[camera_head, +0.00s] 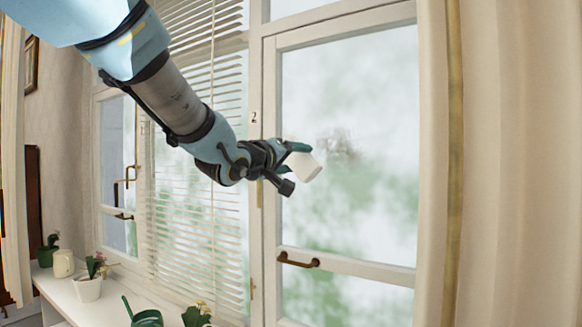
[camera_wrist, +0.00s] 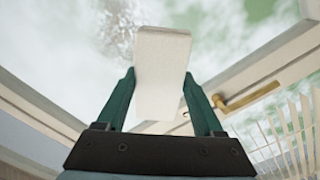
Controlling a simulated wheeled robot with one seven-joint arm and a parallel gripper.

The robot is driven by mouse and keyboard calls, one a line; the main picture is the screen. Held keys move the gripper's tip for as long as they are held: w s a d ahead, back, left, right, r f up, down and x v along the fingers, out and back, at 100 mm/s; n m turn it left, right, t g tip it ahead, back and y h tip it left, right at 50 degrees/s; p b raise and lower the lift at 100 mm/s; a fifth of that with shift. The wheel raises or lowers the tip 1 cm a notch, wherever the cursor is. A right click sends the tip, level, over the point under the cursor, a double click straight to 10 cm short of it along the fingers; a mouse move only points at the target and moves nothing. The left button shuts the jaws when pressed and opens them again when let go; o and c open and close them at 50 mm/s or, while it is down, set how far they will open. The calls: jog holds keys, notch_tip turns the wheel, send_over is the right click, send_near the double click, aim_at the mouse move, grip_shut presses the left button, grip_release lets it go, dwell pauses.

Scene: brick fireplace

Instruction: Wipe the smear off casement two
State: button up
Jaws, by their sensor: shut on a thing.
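My gripper (camera_head: 296,158) is shut on a white block-shaped wiper (camera_head: 304,166), held in front of the glass of casement two (camera_head: 271,120), whose frame carries a small "2" label. In the wrist view the white wiper (camera_wrist: 160,80) sits between the two green fingers of my gripper (camera_wrist: 160,88). A grey speckled smear (camera_head: 338,146) is on the pane just right of and a little above the wiper. The smear also shows in the wrist view (camera_wrist: 118,28), beyond the wiper's far end and to its left. I cannot tell whether the wiper touches the glass.
A brass handle (camera_head: 298,260) is on the casement's lower rail. White blinds (camera_head: 200,190) hang to the left, and a cream curtain (camera_head: 510,160) hangs at the right. Potted plants (camera_head: 88,284) and a green watering can (camera_head: 146,317) stand on the white sill at lower left.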

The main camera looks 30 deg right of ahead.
jog(key=shift+x, duration=2.45)
jog(key=shift+x, duration=0.9)
jog(key=shift+s, duration=0.1)
